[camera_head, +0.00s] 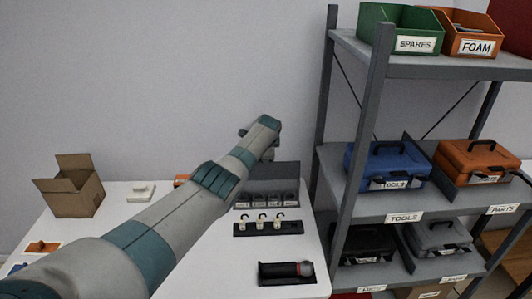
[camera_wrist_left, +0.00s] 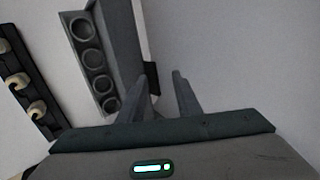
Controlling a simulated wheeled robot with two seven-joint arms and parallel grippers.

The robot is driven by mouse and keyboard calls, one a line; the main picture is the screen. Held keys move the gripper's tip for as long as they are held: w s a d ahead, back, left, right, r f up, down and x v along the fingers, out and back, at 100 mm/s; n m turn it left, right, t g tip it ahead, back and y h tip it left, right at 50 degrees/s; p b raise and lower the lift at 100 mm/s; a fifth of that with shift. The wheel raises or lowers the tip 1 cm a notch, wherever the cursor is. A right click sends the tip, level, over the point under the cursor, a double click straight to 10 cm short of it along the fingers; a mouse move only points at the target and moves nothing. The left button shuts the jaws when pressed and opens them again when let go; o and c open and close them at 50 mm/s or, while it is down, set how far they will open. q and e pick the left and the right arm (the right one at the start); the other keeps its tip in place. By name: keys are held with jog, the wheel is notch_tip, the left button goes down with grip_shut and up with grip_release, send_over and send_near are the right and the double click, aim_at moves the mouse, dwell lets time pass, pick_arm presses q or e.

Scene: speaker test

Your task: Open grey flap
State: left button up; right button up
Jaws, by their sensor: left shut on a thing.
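The grey flap (camera_head: 286,174) stands raised at the back of a grey unit with a row of round sockets (camera_head: 267,200) on the white table. In the left wrist view the flap (camera_wrist_left: 122,40) runs beside the round openings of the unit (camera_wrist_left: 91,60). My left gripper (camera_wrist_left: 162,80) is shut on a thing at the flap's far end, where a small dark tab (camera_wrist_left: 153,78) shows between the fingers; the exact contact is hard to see. In the head view my left wrist hides most of the gripper. My right gripper is out of view.
In front of the unit lies a black strip with white hooked pieces (camera_head: 265,228), then a black tray with a dark cylinder (camera_head: 286,271). A cardboard box (camera_head: 73,190) and a white block (camera_head: 141,192) stand left. A shelf rack (camera_head: 372,120) with cases and bins rises close on the right.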

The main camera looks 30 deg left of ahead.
pick_arm(q)
jog(key=shift+a+p, duration=0.2)
jog(key=shift+p, duration=0.1)
dwell(0.4)
jog(key=shift+r, duration=0.15)
jog(key=shift+s+d+r, duration=0.2)
jog(key=shift+s+r, duration=0.15)
jog(key=shift+r, duration=0.05)
jog(key=b+v, duration=0.3)
jog(key=v, duration=1.3)
jog(key=shift+d, duration=0.2)
jog(key=shift+f, duration=0.2)
